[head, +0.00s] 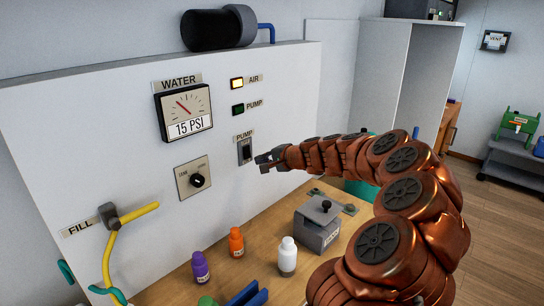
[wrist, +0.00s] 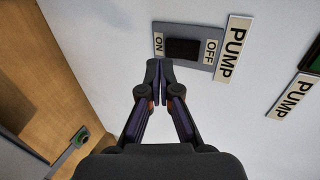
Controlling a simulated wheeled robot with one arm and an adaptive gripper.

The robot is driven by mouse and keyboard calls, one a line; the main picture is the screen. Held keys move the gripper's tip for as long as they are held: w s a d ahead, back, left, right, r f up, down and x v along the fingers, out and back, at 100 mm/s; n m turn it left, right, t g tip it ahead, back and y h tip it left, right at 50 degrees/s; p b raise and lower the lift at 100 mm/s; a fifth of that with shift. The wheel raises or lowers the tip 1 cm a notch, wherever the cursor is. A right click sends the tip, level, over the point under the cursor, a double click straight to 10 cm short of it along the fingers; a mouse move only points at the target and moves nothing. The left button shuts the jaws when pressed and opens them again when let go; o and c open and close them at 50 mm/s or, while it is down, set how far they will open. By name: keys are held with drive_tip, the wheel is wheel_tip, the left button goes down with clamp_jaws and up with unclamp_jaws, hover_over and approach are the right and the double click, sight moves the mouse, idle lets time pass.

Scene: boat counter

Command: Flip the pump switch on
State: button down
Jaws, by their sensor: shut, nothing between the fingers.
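The pump switch (head: 245,149) is a dark rocker on a grey plate, under a PUMP label on the white panel. In the wrist view the dark rocker (wrist: 183,49) sits between an ON label (wrist: 158,43) and an OFF label (wrist: 210,50). I cannot tell which way it is tipped. My gripper (head: 262,160) is shut and empty, just right of and below the switch in the head view. In the wrist view its fingertips (wrist: 159,70) are together by the plate's ON-side corner. I cannot tell whether they touch the plate.
A tank knob (head: 197,181) and yellow FILL lever (head: 137,215) are on the panel. Bottles and a grey box (head: 317,228) stand on the wooden counter below my arm.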

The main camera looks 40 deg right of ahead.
sight(248, 158)
drive_tip(key=shift+w+a+f+p, duration=0.15)
drive_tip(key=shift+w+p, duration=0.15)
drive_tip(key=shift+w, duration=0.65)
drive_tip(key=shift+w+a+f+p, duration=0.15)
drive_tip(key=shift+w+p, duration=0.1)
drive_tip(key=shift+w, duration=0.65)
drive_tip(key=shift+r, duration=0.1)
drive_tip(key=f+b, duration=0.1)
drive_tip(key=b, duration=0.1)
drive_tip(key=shift+w+b, duration=0.3)
drive_tip(key=shift+w, duration=0.05)
drive_tip(key=shift+a+r, duration=0.15)
drive_tip(key=shift+r, duration=0.05)
